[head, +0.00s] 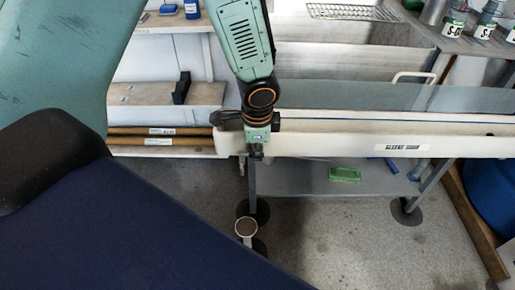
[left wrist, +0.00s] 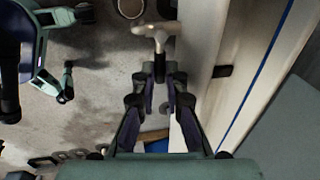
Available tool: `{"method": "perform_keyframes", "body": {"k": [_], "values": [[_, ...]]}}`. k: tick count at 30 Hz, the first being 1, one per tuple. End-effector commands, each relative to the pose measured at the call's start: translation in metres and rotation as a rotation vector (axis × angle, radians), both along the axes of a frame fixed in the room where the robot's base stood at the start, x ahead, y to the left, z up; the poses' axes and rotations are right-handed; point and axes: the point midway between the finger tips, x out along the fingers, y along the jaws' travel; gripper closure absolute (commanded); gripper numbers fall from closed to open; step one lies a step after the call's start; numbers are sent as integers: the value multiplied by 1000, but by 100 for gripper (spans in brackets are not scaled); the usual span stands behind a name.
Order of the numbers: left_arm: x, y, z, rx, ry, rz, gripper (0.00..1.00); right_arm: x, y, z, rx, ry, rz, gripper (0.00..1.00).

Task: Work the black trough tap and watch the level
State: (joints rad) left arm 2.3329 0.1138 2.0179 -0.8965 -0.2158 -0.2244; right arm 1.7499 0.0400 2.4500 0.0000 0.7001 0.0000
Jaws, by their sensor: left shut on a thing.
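My left gripper (head: 258,150) is at the front wall of the long white trough (head: 330,144) in the head view. In the left wrist view, my left gripper (left wrist: 160,77) has its fingers close together at the stem of a pale T-shaped tap handle (left wrist: 155,31). The handle's crossbar shows just beyond the fingertips and looks pale rather than black. The arm and gripper hide most of the tap in the head view. Water (head: 400,97) stands in the trough.
A round pale-rimmed thing (head: 245,228) stands low near a trough leg. A green item (head: 345,174) lies on the shelf below the trough. Bottles (head: 487,18) stand at the back right. A blue drum (head: 495,190) is at the right.

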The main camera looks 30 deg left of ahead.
Motion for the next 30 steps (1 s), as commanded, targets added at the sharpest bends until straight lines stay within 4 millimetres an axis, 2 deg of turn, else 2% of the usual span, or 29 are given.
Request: {"method": "perform_keyframes", "body": {"k": [3,4,12,23,30], "values": [[1,1,1,2,-1,2,100,0,0,0,0,0,0,78],[1,1,1,2,-1,2,87,0,0,0,0,0,0,78],[1,0,1,1,-1,0,65,0,0,0,0,0,0,78],[1,0,2,1,-3,0,65,0,0,0,0,0,0,78],[-3,-3,27,0,-6,0,65,0,0,0,0,0,0,78]]}}
